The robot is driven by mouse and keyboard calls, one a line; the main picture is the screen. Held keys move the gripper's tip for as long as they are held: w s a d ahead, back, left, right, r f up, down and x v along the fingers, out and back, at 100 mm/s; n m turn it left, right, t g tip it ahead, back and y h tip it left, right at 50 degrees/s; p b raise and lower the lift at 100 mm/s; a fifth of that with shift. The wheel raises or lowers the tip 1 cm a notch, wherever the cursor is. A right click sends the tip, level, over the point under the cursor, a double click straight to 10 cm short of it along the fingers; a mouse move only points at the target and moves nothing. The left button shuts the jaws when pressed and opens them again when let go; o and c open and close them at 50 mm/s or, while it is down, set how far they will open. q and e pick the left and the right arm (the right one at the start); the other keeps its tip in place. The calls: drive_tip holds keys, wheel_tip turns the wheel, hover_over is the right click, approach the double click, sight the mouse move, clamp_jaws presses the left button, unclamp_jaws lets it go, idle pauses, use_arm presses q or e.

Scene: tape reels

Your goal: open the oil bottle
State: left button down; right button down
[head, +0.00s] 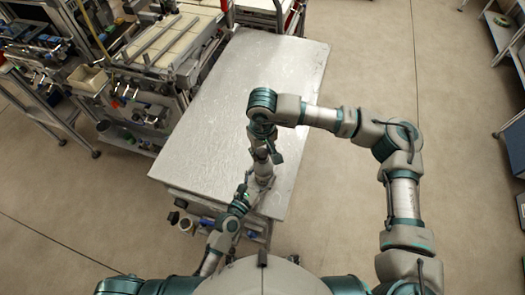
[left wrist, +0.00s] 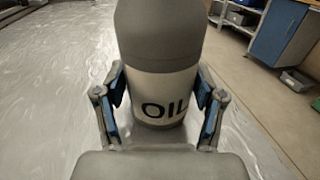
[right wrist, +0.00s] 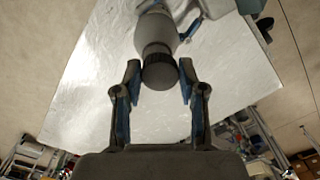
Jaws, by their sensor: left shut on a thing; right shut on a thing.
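The oil bottle (left wrist: 160,85) stands on the metal table, a grey bottle with a pale band lettered "OIL". My left gripper (left wrist: 160,92) is shut on its body, one finger pad on each side of the band. In the right wrist view the bottle (right wrist: 155,30) shows from above with its dark ribbed cap (right wrist: 160,72) toward me. My right gripper (right wrist: 160,76) is shut on the cap, a finger on either side. In the head view the right gripper (head: 268,152) is above the bottle (head: 263,178), and the two grippers partly hide it.
The metal tabletop (head: 265,70) is bare around the bottle, with free room toward its far end. Machines and a tray bench (head: 170,45) stand along the left side. Open floor (head: 400,80) lies to the right, with blue cabinets (head: 513,145) at the right edge.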

sight(262, 153)
use_arm(q)
drive_tip(key=shift+f, duration=0.1)
use_arm(e)
drive_tip(key=shift+r, duration=0.15)
drive_tip(key=shift+r, duration=2)
use_arm(q)
drive_tip(key=shift+c, duration=0.2)
unclamp_jaws()
drive_tip(key=shift+a, duration=0.1)
